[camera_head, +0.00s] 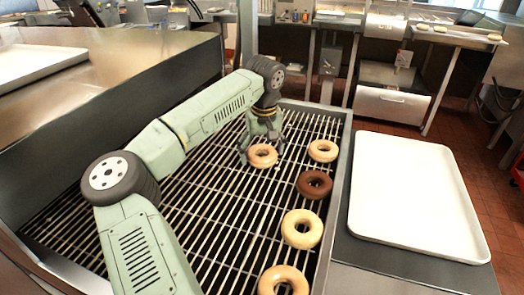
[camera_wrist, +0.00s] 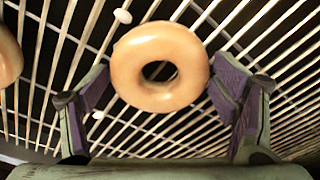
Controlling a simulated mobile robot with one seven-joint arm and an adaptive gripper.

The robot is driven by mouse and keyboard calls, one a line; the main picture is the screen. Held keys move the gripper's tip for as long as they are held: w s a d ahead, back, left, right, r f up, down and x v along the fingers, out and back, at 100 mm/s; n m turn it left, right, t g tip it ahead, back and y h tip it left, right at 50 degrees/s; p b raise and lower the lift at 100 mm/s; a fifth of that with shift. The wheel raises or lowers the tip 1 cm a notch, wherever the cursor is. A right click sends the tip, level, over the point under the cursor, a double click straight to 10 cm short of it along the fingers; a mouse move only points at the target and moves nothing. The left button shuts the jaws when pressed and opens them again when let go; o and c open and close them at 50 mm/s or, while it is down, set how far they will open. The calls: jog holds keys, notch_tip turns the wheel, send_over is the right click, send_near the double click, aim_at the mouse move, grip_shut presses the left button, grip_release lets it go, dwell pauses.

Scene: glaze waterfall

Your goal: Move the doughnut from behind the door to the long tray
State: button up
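A light tan glazed doughnut (camera_head: 262,156) lies on the wire rack at the rack's far part, under my gripper (camera_head: 261,150). In the wrist view the same doughnut (camera_wrist: 160,67) sits between the two purple finger pads of my gripper (camera_wrist: 158,90). The fingers are spread on either side of it. A small gap shows at the left pad; the right pad is very close, and I cannot tell if it touches. A long white tray (camera_head: 410,190), empty, lies on the counter to the right of the rack. I see no clear door.
More doughnuts lie on the rack (camera_head: 210,215): a pale one (camera_head: 323,150), a chocolate one (camera_head: 314,184), a yellowish one (camera_head: 302,229) and a tan one (camera_head: 283,281). A metal rim separates rack and tray. Another white tray (camera_head: 35,64) is at the upper left.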

jog(key=shift+o, duration=1.3)
jog(key=shift+r, duration=0.1)
